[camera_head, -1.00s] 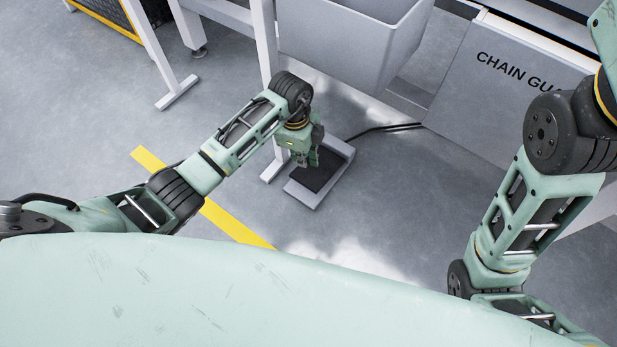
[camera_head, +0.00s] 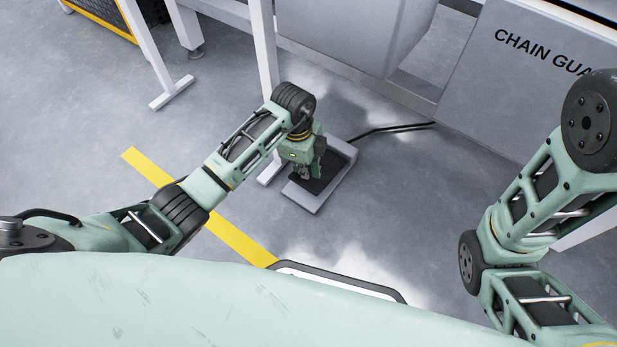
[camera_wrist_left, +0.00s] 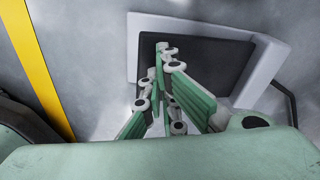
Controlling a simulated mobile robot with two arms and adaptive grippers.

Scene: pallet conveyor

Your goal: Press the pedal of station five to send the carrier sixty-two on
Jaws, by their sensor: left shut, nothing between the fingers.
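The pedal (camera_head: 336,166) is a grey housing with a black plate, lying on the floor. It also shows in the left wrist view (camera_wrist_left: 225,65). My left gripper (camera_head: 308,176) points down over the black plate, its fingers shut and empty. In the left wrist view the shut fingertips (camera_wrist_left: 165,47) overlap the black plate. I cannot tell whether they touch it. My right arm shows at the right, but its gripper is out of the picture. No station number or carrier sixty-two can be made out.
A black cable (camera_head: 385,130) runs from the pedal toward the chain guard panel (camera_head: 520,90). A grey bin (camera_head: 360,35) hangs above and behind. White frame legs (camera_head: 263,50) stand close to my left gripper. A yellow floor line (camera_head: 235,236) runs nearby. Floor right of the pedal is clear.

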